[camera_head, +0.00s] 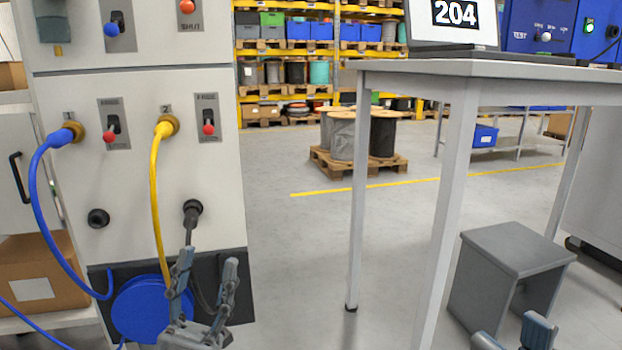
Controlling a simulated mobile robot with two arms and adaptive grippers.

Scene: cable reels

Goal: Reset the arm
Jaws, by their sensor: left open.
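My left gripper (207,275) is at the bottom left, in front of the lower part of the white panel (140,225). Its fingers point up and are spread apart, with nothing seen between them. They overlap the view of the blue reel (140,308) and a dark cable below the black plug (192,209). I cannot tell whether they touch either. My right gripper (512,332) shows only its fingertips at the bottom edge, at the lower right. They are apart, with nothing seen between them; the rest is cut off.
A blue cable (37,190) and a yellow cable (154,195) hang from the panel's sockets. A grey table (480,68) stands at the right, with a grey stool (512,255) under it. The floor between panel and table is clear. Reels on a pallet (335,165) stand farther back.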

